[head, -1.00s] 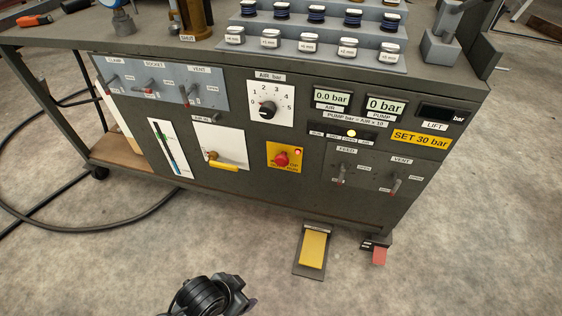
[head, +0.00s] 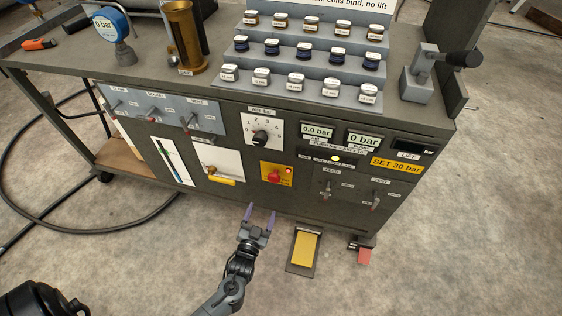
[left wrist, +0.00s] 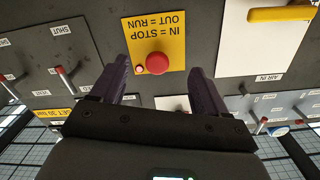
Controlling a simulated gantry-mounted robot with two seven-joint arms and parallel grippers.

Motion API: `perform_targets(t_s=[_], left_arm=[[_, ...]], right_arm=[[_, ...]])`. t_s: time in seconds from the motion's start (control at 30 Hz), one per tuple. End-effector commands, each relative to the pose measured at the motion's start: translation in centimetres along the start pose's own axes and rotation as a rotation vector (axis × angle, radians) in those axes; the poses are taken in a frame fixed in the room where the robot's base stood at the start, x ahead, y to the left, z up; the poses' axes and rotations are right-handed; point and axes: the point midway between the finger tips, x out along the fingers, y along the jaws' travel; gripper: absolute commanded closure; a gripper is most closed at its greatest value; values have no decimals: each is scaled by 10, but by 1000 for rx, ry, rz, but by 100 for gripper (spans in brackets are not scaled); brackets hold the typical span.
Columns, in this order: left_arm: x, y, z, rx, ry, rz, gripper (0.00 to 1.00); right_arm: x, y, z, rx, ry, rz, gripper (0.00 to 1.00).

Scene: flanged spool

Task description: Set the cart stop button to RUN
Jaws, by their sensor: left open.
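The red cart stop button (head: 275,176) sits on a yellow plate (head: 287,181) on the cart's front panel. A small red light glows at the plate's upper right. In the left wrist view the red button (left wrist: 157,61) shows on its yellow plate (left wrist: 141,27), which reads "IN = STOP, OUT = RUN" upside down. My left gripper (head: 259,211) is open and empty, below and in front of the button, apart from it in the head view. In the left wrist view its purple fingers (left wrist: 159,77) stand on either side of the button. My right gripper is not in view.
A yellow-handled air valve (head: 222,180) is left of the button; FEED and VENT levers (head: 326,190) are right. A yellow pedal (head: 305,247) and a red pedal (head: 364,256) stand on the floor.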

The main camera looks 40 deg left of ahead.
Motion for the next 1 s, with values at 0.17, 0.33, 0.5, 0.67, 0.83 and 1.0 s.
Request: perform_targets(t_s=[0.17,0.33,0.5,0.67,0.83,1.0], left_arm=[[16,-1,-42,-30,20,-15,25],[28,-1,-50,-36,32,-18,25],[50,-1,-49,-36,34,-19,25],[76,-1,-49,-36,33,-18,25],[102,-2,-50,-36,34,-17,25],[120,-2,-51,-36,32,-17,25]], right_arm=[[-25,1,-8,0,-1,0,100],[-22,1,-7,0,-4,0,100],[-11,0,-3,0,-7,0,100],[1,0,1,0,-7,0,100],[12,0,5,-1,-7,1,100],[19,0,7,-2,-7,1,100]])
